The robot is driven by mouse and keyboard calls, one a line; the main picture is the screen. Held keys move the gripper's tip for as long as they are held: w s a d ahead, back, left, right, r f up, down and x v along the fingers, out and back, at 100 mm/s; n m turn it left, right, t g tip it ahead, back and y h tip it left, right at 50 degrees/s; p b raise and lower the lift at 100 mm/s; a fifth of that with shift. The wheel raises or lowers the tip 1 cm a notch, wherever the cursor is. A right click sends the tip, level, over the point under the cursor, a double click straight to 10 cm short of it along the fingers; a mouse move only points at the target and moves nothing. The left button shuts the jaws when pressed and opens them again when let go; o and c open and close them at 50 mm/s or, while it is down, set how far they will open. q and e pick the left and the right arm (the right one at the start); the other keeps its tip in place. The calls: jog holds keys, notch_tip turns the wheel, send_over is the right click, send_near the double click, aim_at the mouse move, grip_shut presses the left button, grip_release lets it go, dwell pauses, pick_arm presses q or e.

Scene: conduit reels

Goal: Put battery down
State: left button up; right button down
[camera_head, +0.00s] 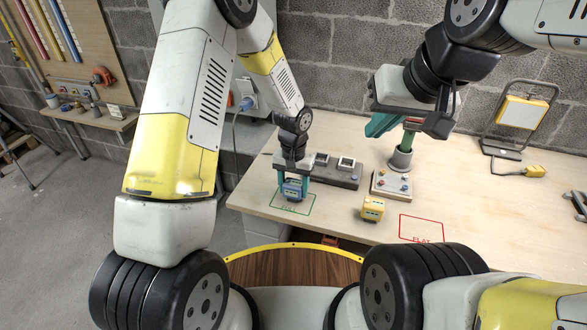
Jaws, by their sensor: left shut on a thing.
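A blue battery (292,190) is between the teal fingers of my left gripper (293,184), which is shut on it. It is low over the green outlined area (303,208) marked FULL on the table; whether it touches the wood I cannot tell. A yellow battery (372,208) stands on the table to the right, outside both outlined areas. The red outlined area (422,229) marked FLAT is empty. My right gripper (392,126) is above the table, by a green upright part with a grey round base (401,160); its grip is unclear.
A dark block with two square bays (338,172) is just behind my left gripper. A work lamp (521,110) and a yellow plug (535,171) are at the right. The table's right middle is clear.

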pick_arm(q)
jog(key=shift+f, duration=0.2)
jog(key=o, duration=1.3)
jog(key=shift+r, duration=0.1)
notch_tip(320, 180, up, 12)
jog(key=r, duration=0.1)
notch_tip(320, 180, up, 14)
jog(key=f+n+t+h, duration=0.1)
jog(key=t, duration=0.2)
send_over(293, 183)
jog(key=s+a, duration=0.6)
jog(key=a, duration=0.2)
jog(key=shift+s+a+r+n+t+h, duration=0.2)
jog(key=shift+s+a+r+n+t, duration=0.25)
jog(key=shift+s+a+r, duration=1.3)
jog(key=shift+s+a+r+n+t+h, duration=0.25)
jog(key=shift+s+r+t, duration=0.55)
jog(key=shift+s, duration=2)
jog(key=shift+s+a+r+n+t+h, duration=0.15)
jog(key=shift+s+a+r+n+t, duration=0.2)
jog(key=shift+s+a+r, duration=1.15)
